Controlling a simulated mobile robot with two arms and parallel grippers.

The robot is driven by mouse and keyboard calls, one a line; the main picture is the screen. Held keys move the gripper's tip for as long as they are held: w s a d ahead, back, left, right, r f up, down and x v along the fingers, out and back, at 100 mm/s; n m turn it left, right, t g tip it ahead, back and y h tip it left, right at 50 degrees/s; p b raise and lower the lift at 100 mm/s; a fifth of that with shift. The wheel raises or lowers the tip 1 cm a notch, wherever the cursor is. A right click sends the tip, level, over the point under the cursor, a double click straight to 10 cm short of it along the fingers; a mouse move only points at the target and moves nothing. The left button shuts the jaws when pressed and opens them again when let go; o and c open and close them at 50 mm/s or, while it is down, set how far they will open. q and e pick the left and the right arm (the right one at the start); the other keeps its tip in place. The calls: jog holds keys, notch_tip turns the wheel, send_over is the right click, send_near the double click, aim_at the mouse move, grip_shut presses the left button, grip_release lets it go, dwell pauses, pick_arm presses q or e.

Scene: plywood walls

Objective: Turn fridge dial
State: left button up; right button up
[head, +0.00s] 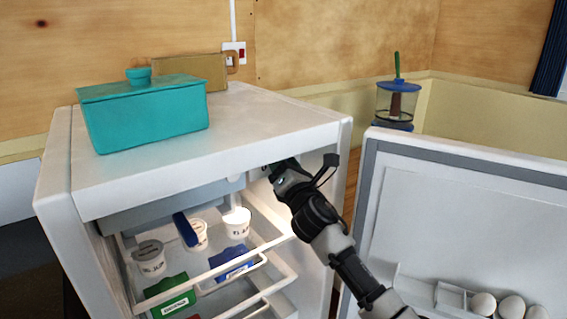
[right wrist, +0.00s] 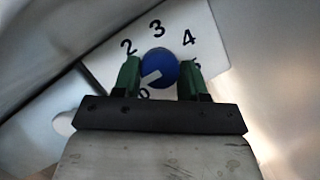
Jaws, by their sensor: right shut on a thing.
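The fridge (head: 215,150) stands with its door (head: 465,215) wide open to the right. In the right wrist view the blue dial (right wrist: 158,64) sits on a white plate (right wrist: 205,50) marked with numbers. The dial's white pointer slants to the lower left, close to the 0. The 2, 3 and 4 show clearly; the 5 is partly covered and the 1 is hidden. My right gripper (right wrist: 160,80) is shut on the dial, one green finger on each side. In the head view my right gripper (head: 274,170) is under the fridge's top, hiding the dial.
A teal lidded box (head: 145,112) and a wooden board (head: 180,68) are on the fridge top. Tubs (head: 237,222) and packets (head: 168,297) lie on the shelf inside. Eggs (head: 483,305) sit in the door rack. A blender-like jar (head: 396,100) stands behind the door.

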jog(key=o, duration=0.9)
jog(key=shift+s, duration=0.1)
jog(key=v, duration=1)
jog(key=shift+s+d+f, duration=0.2)
jog(key=shift+s+f, duration=0.05)
jog(key=shift+s, duration=0.05)
